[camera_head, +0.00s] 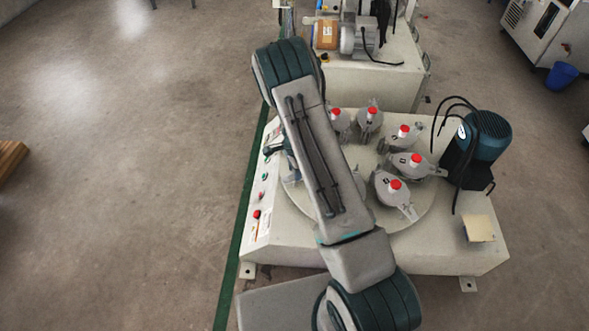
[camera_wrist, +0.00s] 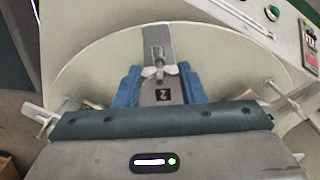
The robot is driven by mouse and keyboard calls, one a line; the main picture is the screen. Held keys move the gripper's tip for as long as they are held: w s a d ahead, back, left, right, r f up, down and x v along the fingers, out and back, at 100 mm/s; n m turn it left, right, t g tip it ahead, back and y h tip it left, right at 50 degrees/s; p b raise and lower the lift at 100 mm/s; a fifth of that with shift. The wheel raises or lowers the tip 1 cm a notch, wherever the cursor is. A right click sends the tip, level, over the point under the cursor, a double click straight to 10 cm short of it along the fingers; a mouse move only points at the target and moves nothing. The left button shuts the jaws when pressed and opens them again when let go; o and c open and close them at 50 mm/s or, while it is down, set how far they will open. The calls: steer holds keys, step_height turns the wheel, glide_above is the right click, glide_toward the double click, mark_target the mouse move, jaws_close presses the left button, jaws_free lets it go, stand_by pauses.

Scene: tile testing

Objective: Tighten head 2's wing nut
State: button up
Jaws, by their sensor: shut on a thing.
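Head 2's wing nut (camera_wrist: 159,72) shows in the wrist view as a small silver piece with two wings, on a threaded stud over a grey arm. A black label with a white 2 (camera_wrist: 163,95) is just below it. My gripper (camera_wrist: 159,69) has two blue fingers, one on each side of the wing nut, with the wings between the fingertips. It is shut on the wing nut. The finger roots are hidden behind my gripper's body.
The round turntable (camera_head: 408,222) carries several grey heads with red caps, such as one at the front (camera_head: 394,186). A dark teal motor (camera_head: 488,135) with black cables stands to the right. In the wrist view, other metal fittings (camera_wrist: 272,92) flank my gripper. Open floor lies left.

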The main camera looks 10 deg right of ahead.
steer(key=shift+a, duration=0.1)
steer(key=o, duration=1)
steer(key=shift+r, duration=0.1)
step_height(320, 180, up, 14)
steer(key=p, duration=0.3)
steer(key=s+a+r+n+t+y+p, duration=0.1)
steer(key=s+r+n+p, duration=0.3)
steer(key=r, duration=0.9)
steer(key=s+r+n+p, duration=0.3)
steer(key=s+r+p, duration=0.25)
steer(key=r, duration=0.65)
steer(key=s+r+n+p, duration=0.3)
steer(key=s+r, duration=0.3)
steer(key=s+r+n+t+p, duration=0.1)
steer(key=s+r+n+p, duration=0.1)
steer(key=s+r, duration=0.4)
steer(key=s+r+n+h+p, duration=0.1)
steer(key=s+r+n+p, duration=0.2)
steer(key=s+r, duration=0.3)
steer(key=shift+d+r+n+t+p, duration=0.25)
steer(key=shift+d+n+t+p, duration=0.05)
steer(key=shift+d+t+p, duration=0.1)
